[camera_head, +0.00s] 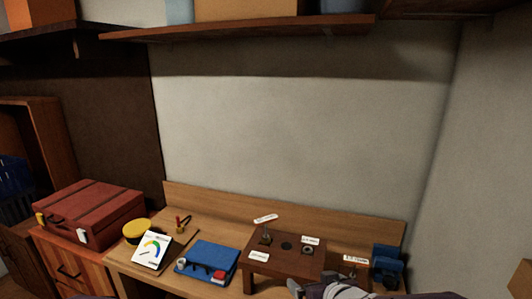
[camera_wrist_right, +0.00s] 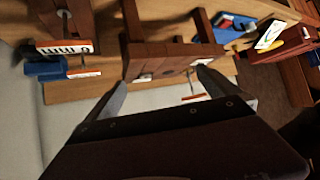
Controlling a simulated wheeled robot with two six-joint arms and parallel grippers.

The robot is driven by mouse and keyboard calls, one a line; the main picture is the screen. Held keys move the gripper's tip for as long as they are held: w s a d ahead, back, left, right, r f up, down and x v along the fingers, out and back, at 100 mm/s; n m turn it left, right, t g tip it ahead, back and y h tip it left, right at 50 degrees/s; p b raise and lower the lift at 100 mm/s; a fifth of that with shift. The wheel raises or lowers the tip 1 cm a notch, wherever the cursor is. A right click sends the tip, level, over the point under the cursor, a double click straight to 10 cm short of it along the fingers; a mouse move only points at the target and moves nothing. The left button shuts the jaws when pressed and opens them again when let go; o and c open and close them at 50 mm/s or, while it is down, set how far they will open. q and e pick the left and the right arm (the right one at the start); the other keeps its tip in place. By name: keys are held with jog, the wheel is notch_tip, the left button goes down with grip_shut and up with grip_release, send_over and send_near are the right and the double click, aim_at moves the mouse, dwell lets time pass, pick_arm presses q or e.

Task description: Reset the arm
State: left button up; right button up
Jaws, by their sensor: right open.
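My right arm comes in at the bottom edge of the head view, right of centre. The part of my right gripper (camera_head: 325,289) that shows there is dark and cut off by the frame edge, close to the front of a small brown wooden stand (camera_head: 285,267). In the right wrist view my right gripper (camera_wrist_right: 162,78) has its two fingers wide apart with nothing held between them. The brown stand (camera_wrist_right: 165,62) shows beyond the fingertips; I cannot tell whether they touch it. My left gripper does not show in the head view.
A wooden workbench (camera_head: 210,225) holds a blue case (camera_head: 208,257), a white gauge card (camera_head: 152,249), a yellow round thing (camera_head: 136,231) and a blue device (camera_head: 388,264). A red suitcase (camera_head: 90,212) sits at the left. A shelf (camera_head: 240,28) hangs above. The wall's middle is bare.

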jog(key=s+d+f+m+g+h, duration=0.1)
jog(key=s+f+g, duration=0.3)
jog(key=s, duration=0.5)
jog(key=s+d+f+m+g+h, duration=0.1)
jog(key=s+d+f+g, duration=0.3)
jog(key=s+f, duration=0.3)
jog(key=shift+s+d+f+g, duration=0.2)
jog(key=shift+s+g, duration=0.6)
jog(key=shift+s, duration=0.45)
jog(key=shift+w, duration=0.1)
